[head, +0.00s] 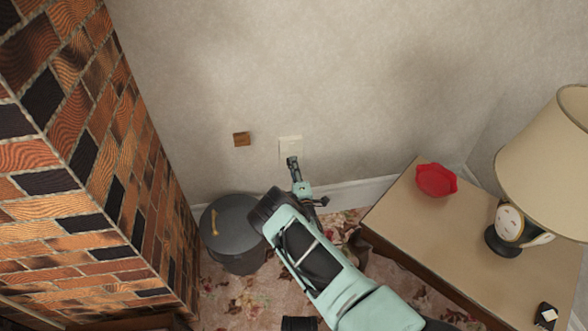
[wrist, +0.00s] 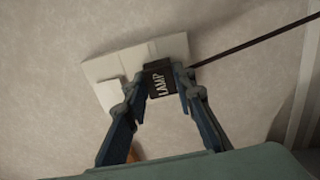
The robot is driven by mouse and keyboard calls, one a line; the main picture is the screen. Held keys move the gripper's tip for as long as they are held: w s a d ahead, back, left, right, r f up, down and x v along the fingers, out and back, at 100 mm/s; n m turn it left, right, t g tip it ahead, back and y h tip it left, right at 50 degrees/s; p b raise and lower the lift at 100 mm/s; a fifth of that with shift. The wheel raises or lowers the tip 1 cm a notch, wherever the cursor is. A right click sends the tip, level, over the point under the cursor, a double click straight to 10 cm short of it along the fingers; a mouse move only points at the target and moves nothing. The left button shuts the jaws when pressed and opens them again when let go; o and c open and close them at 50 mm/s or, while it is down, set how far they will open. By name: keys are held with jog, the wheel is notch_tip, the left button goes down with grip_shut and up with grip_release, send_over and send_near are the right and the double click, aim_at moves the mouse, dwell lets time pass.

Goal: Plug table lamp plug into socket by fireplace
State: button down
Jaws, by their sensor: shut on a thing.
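The black plug (wrist: 160,78), marked LAMP in white, is between the two fingers of my gripper (wrist: 162,92), which is shut on it. In the wrist view the plug overlaps the lower right part of the white socket plate (wrist: 112,72). I cannot tell whether its prongs are in the socket. A dark cord (wrist: 255,40) runs from the plug to the upper right. In the head view my gripper (head: 293,164) is just below the socket plate (head: 290,146) on the wall and hides the plug. The table lamp (head: 548,165) has a beige shade and stands at right.
A brown wooden plate (head: 242,139) is on the wall left of the socket. A dark grey lidded bin (head: 230,228) stands below, beside the brick fireplace (head: 90,180). A wooden table (head: 455,230) at right bears a red dish (head: 436,180) and a small black object (head: 546,316).

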jog(key=shift+w+a, duration=0.1)
jog(key=shift+w, duration=0.05)
jog(key=c, duration=1.5)
grip_release()
jog(key=shift+c, duration=0.2)
jog(key=v, duration=1.2)
jog(key=shift+r, duration=0.15)
